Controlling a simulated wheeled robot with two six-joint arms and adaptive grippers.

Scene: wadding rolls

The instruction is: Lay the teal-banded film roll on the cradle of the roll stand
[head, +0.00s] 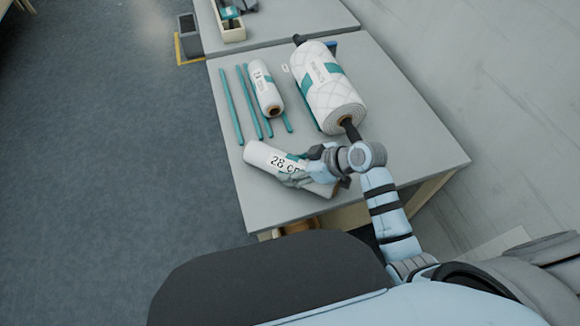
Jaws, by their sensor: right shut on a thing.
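My right gripper (318,168) is shut on a white roll (262,157) printed "28 cm", near the table's front edge. A little teal shows on it beside the fingers, which hide part of its right half. I cannot tell whether it touches the table. I cannot clearly make out the stand's cradle. My left gripper is not in view.
Several thin teal strips (231,107) lie on the grey table (405,130), left of and near the smaller roll. A tray (231,30) with small items stands on another table behind. The table's right side is clear.

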